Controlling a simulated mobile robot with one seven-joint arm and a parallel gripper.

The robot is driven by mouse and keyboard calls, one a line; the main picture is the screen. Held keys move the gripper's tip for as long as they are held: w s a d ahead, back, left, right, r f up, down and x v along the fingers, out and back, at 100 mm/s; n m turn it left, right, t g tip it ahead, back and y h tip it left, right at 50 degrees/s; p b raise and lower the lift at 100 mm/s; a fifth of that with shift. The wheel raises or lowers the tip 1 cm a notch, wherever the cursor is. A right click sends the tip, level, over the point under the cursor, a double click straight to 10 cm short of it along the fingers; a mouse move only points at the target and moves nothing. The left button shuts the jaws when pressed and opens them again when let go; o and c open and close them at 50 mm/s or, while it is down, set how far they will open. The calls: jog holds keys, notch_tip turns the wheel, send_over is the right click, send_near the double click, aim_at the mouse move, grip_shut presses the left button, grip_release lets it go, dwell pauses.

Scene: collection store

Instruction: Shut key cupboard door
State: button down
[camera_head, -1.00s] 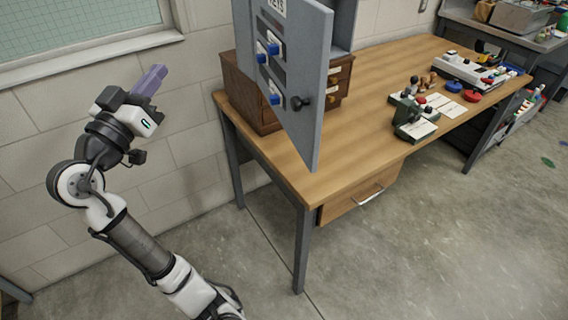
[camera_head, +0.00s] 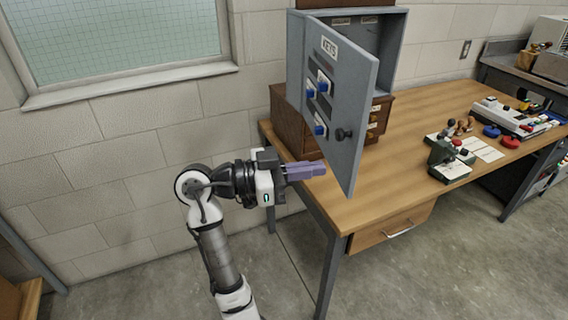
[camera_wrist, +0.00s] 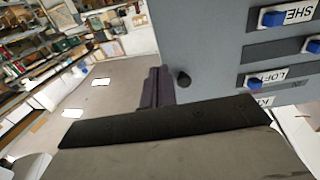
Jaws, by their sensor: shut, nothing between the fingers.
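My gripper (camera_head: 322,169), with purple fingers, is shut and empty at the left of the door's lower part. In the wrist view the fingers (camera_wrist: 158,86) are together beside the door (camera_wrist: 215,50), just left of the dark knob (camera_wrist: 183,79). Whether they touch the door I cannot tell.
The wooden desk (camera_head: 420,135) stands below the cupboard, with a brown drawer cabinet (camera_head: 283,128) partly behind the door. Small devices, stamps and a red pad (camera_head: 509,142) lie on its right side. A window (camera_head: 120,40) is at left. Floor in front is free.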

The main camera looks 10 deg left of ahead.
aim_at(353, 164)
jog(key=p+x, duration=0.1)
jog(key=x, duration=0.4)
jog(key=shift+r+p, duration=0.1)
jog(key=shift+p, duration=0.25)
jog(key=shift+w+d, duration=0.15)
jog(key=shift+d, duration=0.05)
